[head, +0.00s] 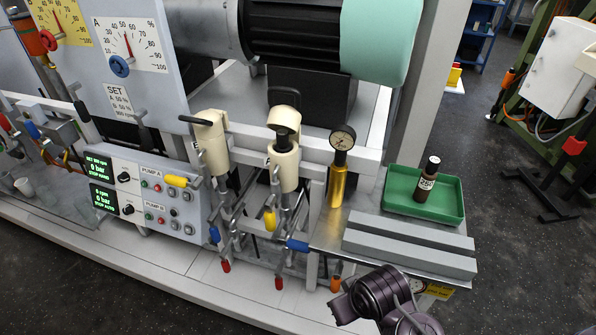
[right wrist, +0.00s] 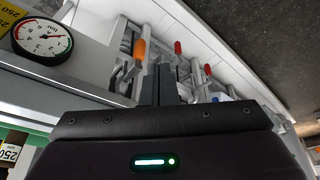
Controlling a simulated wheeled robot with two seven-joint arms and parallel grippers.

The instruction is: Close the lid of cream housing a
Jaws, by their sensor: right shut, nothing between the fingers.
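Two cream housings stand on pipes in the head view. The left one (head: 210,137) has a dark bar handle at its top and looks closed. My right arm comes in at the bottom of the head view, in front of the bench and well apart from both housings. In the right wrist view my right gripper (right wrist: 158,85) is shut and empty. My left gripper is not in view.
A brass cylinder with a gauge (head: 337,183) stands right of the housings. A green tray (head: 400,209) holds a brown bottle (head: 426,181). Grey bars (head: 410,245) lie at the bench front.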

